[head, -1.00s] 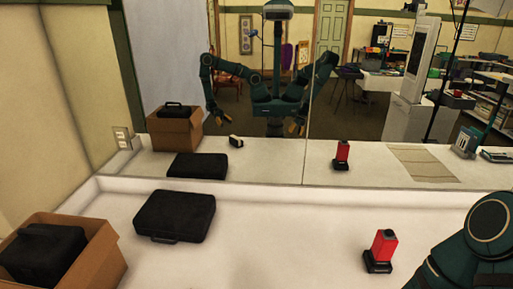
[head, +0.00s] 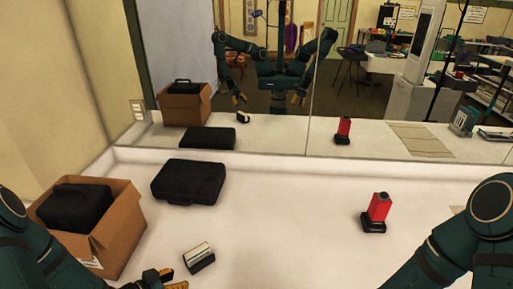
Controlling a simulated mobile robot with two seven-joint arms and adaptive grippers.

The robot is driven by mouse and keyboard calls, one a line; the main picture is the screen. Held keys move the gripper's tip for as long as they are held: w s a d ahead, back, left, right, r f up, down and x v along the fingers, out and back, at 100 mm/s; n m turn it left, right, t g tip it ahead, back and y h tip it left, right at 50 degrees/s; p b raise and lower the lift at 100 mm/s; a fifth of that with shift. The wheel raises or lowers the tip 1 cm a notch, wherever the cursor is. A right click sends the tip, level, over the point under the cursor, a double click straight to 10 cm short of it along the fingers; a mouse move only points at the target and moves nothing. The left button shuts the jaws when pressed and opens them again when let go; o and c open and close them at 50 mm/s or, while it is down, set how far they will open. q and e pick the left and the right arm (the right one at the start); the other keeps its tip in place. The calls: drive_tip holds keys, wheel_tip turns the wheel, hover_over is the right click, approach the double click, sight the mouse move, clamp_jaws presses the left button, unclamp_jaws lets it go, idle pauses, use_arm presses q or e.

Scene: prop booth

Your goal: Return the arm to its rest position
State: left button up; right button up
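My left arm (head: 35,250) comes in at the lower left, in front of the cardboard box. My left gripper (head: 172,280) is at the bottom edge, partly cut off, with its yellow fingertips apart and nothing seen between them. It is just left of a small black-and-cream block (head: 198,258) on the white counter and looks apart from it. My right arm (head: 470,235) comes in at the lower right. Its gripper is below the frame and shows only as a small reflection in the mirror, too small to judge.
An open cardboard box (head: 122,235) holds a black case (head: 75,207). Another black case (head: 188,181) lies flat behind. A red device on a black base (head: 379,208) stands at right. The counter's middle (head: 285,215) is clear. A mirror (head: 330,75) along the back reflects all this.

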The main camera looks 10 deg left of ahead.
use_arm(q)
drive_tip(key=shift+n+g, duration=0.8)
drive_tip(key=shift+n, duration=0.1)
drive_tip(key=w+d, duration=0.1)
drive_tip(key=d, duration=0.1)
drive_tip(key=w+d, duration=0.1)
drive_tip(key=d, duration=0.1)
drive_tip(key=w+d+f, duration=0.1)
drive_tip(key=d, duration=0.1)
drive_tip(key=shift+d+f, duration=0.1)
drive_tip(key=shift+d, duration=0.05)
drive_tip(key=d, duration=0.2)
drive_tip(key=d+n+g, duration=0.1)
drive_tip(key=d, duration=0.1)
drive_tip(key=d+f+g+y, duration=0.1)
drive_tip(key=d, duration=0.1)
drive_tip(key=shift+n, duration=0.3)
drive_tip(key=s+d+f+n+g+y+b, duration=0.1)
drive_tip(key=s+d+f+n+g+b, duration=0.1)
drive_tip(key=s+d, duration=0.5)
wheel_tip(320, 180, down, 2)
drive_tip(key=d+g+b, duration=0.1)
drive_tip(key=d+g, duration=0.1)
drive_tip(key=shift+d, duration=0.4)
